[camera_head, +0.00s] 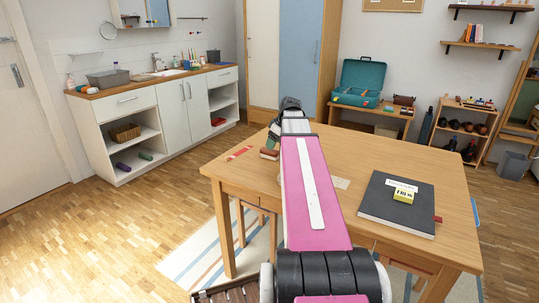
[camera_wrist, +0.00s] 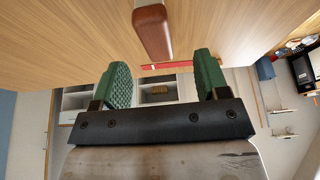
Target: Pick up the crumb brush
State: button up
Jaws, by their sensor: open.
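The crumb brush, a block with a reddish-brown wooden top and a paler side, lies on the wooden table (camera_head: 400,165). In the wrist view the brush (camera_wrist: 153,32) is at the top centre, beyond the fingertips. In the head view it looks like the small brown block (camera_head: 269,154) left of my pink arm, near the far table edge. My gripper (camera_wrist: 163,75) has green padded fingers, spread apart and empty, with the brush apart from them. In the head view the gripper (camera_head: 274,134) is dark, small and partly hidden by my arm, close to the brush.
A red strip (camera_head: 239,152) lies left of the brush; it also shows in the wrist view (camera_wrist: 166,66). A pale card (camera_head: 341,183) lies right of my arm.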

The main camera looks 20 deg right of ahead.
aim_at(269, 151)
jog(key=x, duration=0.5)
jog(key=shift+w+f, duration=0.2)
jog(key=shift+w, duration=0.25)
jog(key=shift+a+f, duration=0.1)
jog(key=shift+f, duration=0.15)
jog(key=shift+f, duration=0.25)
jog(key=c, duration=1)
